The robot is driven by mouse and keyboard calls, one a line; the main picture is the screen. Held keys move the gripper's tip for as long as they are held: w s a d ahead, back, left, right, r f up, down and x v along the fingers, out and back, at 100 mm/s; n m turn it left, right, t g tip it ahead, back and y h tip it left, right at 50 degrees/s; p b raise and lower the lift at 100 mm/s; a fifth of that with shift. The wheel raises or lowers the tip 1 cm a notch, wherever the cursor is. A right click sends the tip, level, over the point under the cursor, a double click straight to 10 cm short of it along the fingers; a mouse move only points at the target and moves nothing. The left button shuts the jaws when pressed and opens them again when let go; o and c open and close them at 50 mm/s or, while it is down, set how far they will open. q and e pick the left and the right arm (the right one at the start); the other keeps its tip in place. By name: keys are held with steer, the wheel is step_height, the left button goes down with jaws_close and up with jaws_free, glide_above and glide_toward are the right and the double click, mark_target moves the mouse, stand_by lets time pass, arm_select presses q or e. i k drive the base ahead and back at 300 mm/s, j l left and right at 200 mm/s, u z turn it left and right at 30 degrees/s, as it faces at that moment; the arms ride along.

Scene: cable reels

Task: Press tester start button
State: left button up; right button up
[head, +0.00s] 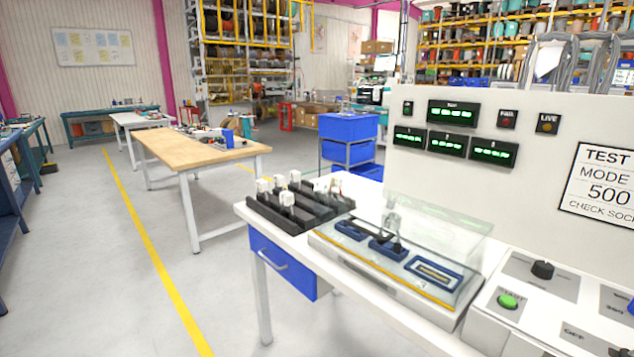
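The green start button (508,301) sits on a grey plate on the tester's sloped control panel at the lower right. A black knob (542,270) is on the panel just behind it. The tester's tall white back panel (480,170) carries lit green displays and a "TEST MODE 500" sign (604,183). In front of it is a fixture (375,277) with blue-framed sockets under a clear cover (450,240). Dark cable ends lie in the fixture. Neither of my grippers shows in the head view.
A black rack (275,222) with several white plugs stands on the left of the white bench. A blue drawer (275,264) hangs below it. Blue bins (347,126) and a wooden table (185,148) stand behind. The floor at left is clear.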

mark_target(507, 300)
steer(key=z, duration=1.6)
